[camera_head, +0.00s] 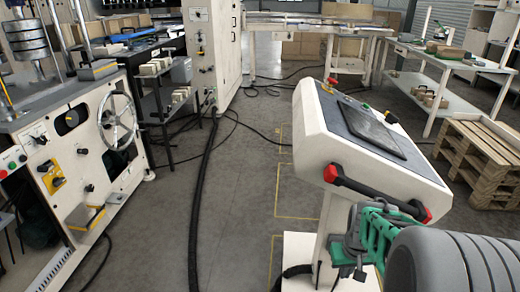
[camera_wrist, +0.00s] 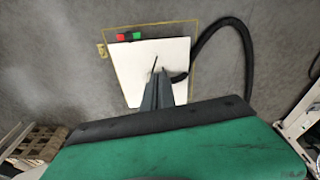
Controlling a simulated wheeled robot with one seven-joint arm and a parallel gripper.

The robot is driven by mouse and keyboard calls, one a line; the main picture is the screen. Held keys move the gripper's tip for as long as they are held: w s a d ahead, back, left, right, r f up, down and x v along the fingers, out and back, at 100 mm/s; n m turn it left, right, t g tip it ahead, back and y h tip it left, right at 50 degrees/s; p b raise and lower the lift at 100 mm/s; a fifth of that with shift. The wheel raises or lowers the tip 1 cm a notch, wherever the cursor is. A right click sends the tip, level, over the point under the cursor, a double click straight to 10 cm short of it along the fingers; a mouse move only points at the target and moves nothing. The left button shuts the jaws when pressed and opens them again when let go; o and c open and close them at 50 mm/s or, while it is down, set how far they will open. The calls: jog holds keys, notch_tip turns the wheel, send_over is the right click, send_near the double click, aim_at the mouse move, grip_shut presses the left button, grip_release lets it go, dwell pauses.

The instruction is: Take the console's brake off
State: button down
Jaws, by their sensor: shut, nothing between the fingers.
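The console (camera_head: 350,120) stands right of centre in the head view. It has a white slanted housing, a dark screen and a black handle bar (camera_head: 375,195) with red ends. Its white base plate (camera_head: 300,258) is on the floor and also shows in the wrist view (camera_wrist: 145,75). A red pedal (camera_wrist: 122,37) and a green pedal (camera_wrist: 137,36) sit side by side at the plate's far edge; the head view does not show them. My gripper (camera_wrist: 158,88) is shut and empty, pointing down over the plate. In the head view my gripper (camera_head: 352,268) is below the handle bar.
A thick black cable (camera_wrist: 243,50) curves from the plate across the floor. Yellow lines (camera_head: 278,190) mark the floor. A machine with a handwheel (camera_head: 117,120) stands at left, wooden pallets (camera_head: 485,150) at right. The grey floor between machine and console is mostly clear.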

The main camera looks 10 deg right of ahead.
jog(key=s+a+r+p, duration=0.2)
jog(key=a+r+p, duration=0.1)
jog(key=r, duration=0.5)
jog(key=s+a+r+t+p, duration=0.1)
jog(key=s+a+r+p, duration=0.1)
jog(key=a+r+p, duration=0.2)
jog(key=s+a+r+n+p, duration=0.1)
jog(key=s+a+r+p, duration=0.1)
jog(key=a+r, duration=0.5)
notch_tip(320, 180, up, 5)
jog(key=shift+s+a+f+t+y+p, duration=0.15)
jog(key=shift+s+t+y+p, duration=0.15)
jog(key=shift+p, duration=0.35)
